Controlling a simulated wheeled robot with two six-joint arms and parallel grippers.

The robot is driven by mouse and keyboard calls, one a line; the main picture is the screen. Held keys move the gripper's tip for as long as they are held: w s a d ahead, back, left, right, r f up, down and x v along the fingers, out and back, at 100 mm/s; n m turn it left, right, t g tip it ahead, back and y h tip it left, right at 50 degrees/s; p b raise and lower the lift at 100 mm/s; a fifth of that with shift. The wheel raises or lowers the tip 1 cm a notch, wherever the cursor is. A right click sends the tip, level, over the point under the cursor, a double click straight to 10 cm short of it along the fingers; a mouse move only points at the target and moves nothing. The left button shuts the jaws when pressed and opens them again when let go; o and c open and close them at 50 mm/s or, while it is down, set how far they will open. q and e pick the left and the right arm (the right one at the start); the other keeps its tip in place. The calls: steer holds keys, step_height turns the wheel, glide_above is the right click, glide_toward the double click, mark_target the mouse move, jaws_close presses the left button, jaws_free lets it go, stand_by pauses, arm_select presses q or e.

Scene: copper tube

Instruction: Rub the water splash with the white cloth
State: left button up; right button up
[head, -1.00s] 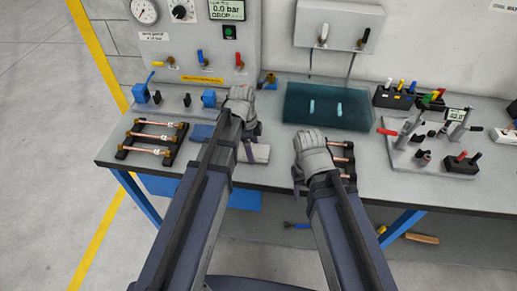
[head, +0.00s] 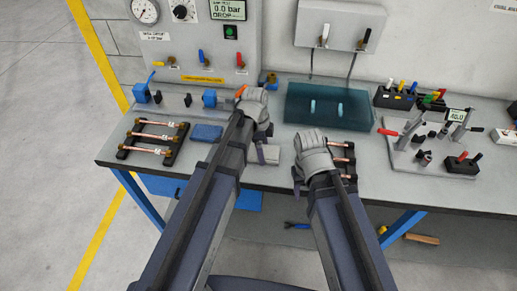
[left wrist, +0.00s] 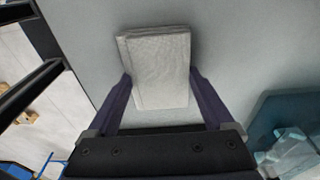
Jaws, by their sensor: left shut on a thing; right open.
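The white cloth (left wrist: 158,62) is a folded, pale grey-white pad, held between the two fingers of my left gripper (left wrist: 159,82) in the left wrist view. In the head view, part of the cloth (head: 273,155) shows just right of a dark finger of my left gripper (head: 265,142), over the front middle of the bench. I cannot tell whether the cloth touches the bench top. My right gripper (head: 315,155) is to the right of the cloth, near the front edge, open; its fingers are mostly hidden. I cannot make out a water splash in either view.
A blue pad (head: 207,132) lies left of my left arm, beside a rack of copper tubes (head: 153,142). A teal tray (head: 330,117) with two pale pieces stands behind my right gripper. Another tube rack (head: 347,160) is right of it. A tool plate (head: 440,160) stands further right.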

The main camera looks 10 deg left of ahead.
mark_target(276, 153)
arm_select(q)
steer(key=shift+d, duration=0.2)
steer(key=shift+d, duration=1.8)
steer(key=shift+r, duration=0.15)
step_height(276, 153, up, 6)
steer(key=p, duration=0.6)
step_height(276, 153, up, 3)
steer(key=p, duration=0.3)
